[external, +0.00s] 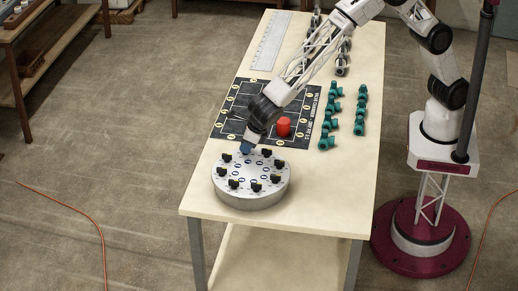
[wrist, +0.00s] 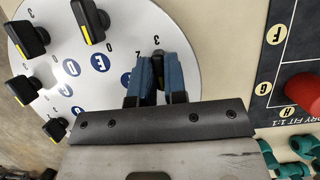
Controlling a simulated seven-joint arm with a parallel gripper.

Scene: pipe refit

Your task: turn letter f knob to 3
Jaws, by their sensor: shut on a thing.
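A round silver-white dial box (external: 252,197) stands on the near end of the table, with black knobs around its rim and blue lettered discs inside the ring. In the wrist view its white face (wrist: 60,35) fills the upper left. My gripper (external: 246,148) is low at the far edge of the dial box. In the wrist view its blue fingers (wrist: 157,80) are closed around a black knob (wrist: 158,66), mostly hidden between them. The nearest disc (wrist: 126,78) reads like F or E; I cannot tell which. The knob's pointer setting is hidden.
Neighbouring knobs (wrist: 90,20) stand close to the left in the wrist view. A black lettered mat (external: 228,118) with a red cylinder (external: 283,127) lies beyond the dial box. Green fittings (external: 328,127), metal pieces (external: 342,62) and a ruler (external: 270,42) lie farther back.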

